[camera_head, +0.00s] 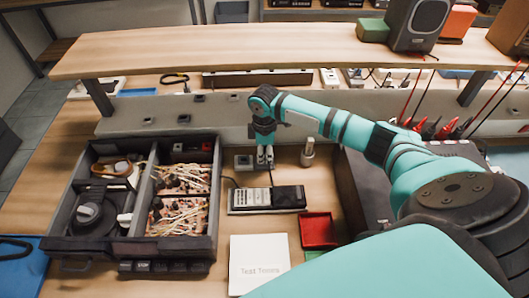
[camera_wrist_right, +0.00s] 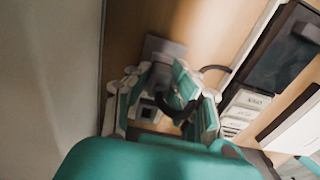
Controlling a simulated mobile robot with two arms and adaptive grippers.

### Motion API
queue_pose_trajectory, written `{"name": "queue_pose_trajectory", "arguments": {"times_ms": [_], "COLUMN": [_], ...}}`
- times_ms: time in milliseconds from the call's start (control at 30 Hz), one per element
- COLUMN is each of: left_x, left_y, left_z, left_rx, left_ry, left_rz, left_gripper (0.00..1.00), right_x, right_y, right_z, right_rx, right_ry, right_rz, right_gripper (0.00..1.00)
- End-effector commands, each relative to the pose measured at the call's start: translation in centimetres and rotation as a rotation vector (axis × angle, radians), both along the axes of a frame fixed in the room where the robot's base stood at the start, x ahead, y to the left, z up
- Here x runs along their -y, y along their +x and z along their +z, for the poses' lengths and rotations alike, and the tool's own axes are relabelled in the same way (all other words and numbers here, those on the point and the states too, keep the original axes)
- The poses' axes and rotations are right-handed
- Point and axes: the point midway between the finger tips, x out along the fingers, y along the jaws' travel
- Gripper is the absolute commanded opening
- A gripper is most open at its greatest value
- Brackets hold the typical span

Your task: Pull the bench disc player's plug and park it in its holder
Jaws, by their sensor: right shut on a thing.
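My right gripper (camera_head: 265,160) points down just behind the player, fingers close together. In the right wrist view, the gripper (camera_wrist_right: 172,92) is shut around a dark plug (camera_wrist_right: 160,76), largely hidden by the fingers. A black cable (camera_wrist_right: 213,68) curves from near the fingers towards the player. A small grey box with a dark square opening (camera_head: 243,162) stands just left of the gripper; I cannot tell whether it is the holder. My left gripper is not in view.
A divided dark tray (camera_head: 200,243) with cables and parts stands at left. A small bottle-like object (camera_head: 308,152) is right of the gripper. A red tray (camera_head: 318,231) and a Test Tones sheet (camera_head: 259,262) lie in front. A raised shelf (camera_head: 220,50) overhangs behind.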

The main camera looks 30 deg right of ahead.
Motion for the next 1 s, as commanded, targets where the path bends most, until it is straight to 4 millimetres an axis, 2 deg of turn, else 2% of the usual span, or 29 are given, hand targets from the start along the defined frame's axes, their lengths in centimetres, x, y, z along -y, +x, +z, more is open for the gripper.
{"name": "queue_pose_trajectory", "arguments": {"times_ms": [300, 333, 533, 833, 1000], "left_x": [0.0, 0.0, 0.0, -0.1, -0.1], "left_y": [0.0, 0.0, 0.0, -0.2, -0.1], "left_z": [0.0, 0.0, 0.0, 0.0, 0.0], "left_rx": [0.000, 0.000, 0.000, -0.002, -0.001], "left_ry": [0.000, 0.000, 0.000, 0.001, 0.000], "left_rz": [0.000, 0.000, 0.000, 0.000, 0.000], "left_gripper": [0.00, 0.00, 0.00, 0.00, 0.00], "right_x": [0.0, 0.0, 0.0, 0.0, 0.0], "right_y": [0.0, 0.0, 0.0, 0.0, 0.1], "right_z": [0.0, 0.0, 0.0, 0.3, 2.4], "right_rx": [0.000, 0.000, 0.000, 0.001, 0.004], "right_ry": [0.000, 0.000, 0.000, -0.001, 0.000], "right_rz": [0.000, 0.000, 0.000, 0.000, 0.001], "right_gripper": [0.00, 0.22, 0.47, 0.47, 0.47]}}
